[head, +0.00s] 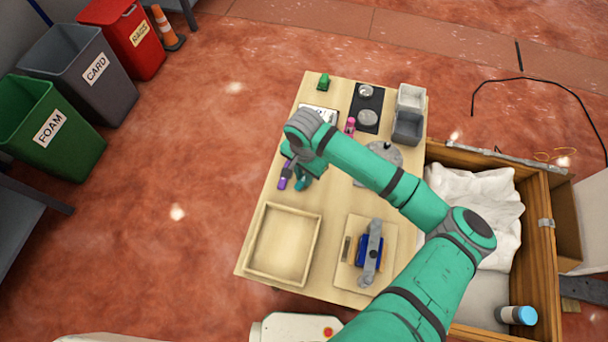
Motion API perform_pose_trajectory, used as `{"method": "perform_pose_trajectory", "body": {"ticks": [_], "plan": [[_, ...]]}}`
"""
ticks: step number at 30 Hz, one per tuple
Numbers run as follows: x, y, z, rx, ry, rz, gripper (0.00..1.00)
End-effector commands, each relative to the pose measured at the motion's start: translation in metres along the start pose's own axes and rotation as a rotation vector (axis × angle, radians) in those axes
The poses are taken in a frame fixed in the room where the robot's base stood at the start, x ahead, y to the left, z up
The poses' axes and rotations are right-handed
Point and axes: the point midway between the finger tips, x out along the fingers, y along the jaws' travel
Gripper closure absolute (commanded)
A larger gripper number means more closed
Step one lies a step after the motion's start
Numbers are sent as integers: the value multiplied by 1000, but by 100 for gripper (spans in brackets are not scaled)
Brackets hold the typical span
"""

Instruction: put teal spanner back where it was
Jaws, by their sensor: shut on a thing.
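My gripper (299,178) is over the left-middle part of the wooden table, seen from above and partly hidden by my own wrist. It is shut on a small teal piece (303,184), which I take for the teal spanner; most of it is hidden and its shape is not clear. A purple tool (283,180) shows just left of the fingers. I cannot tell whether it touches them. I cannot tell how far the teal piece is above the table.
An empty wooden tray (250,246) is at the table's front left. A board with a blue and grey fixture (369,258) is at front right. A wooden crate (538,235) stands right.

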Motion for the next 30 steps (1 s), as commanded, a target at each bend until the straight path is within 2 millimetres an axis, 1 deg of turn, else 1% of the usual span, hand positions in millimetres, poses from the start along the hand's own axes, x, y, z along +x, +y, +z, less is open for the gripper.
{"method": "perform_pose_trajectory", "body": {"ticks": [7,8,9,10,19,22,26,30], "plan": [[4,0,0,1,-1,-1,100],[4,0,0,1,0,0,77],[4,0,0,0,0,0,68],[4,0,0,0,0,0,63],[3,0,0,0,0,0,63],[-1,0,0,-1,1,0,63],[-18,-1,0,0,1,-2,63],[-46,-1,0,0,2,-3,63]]}}
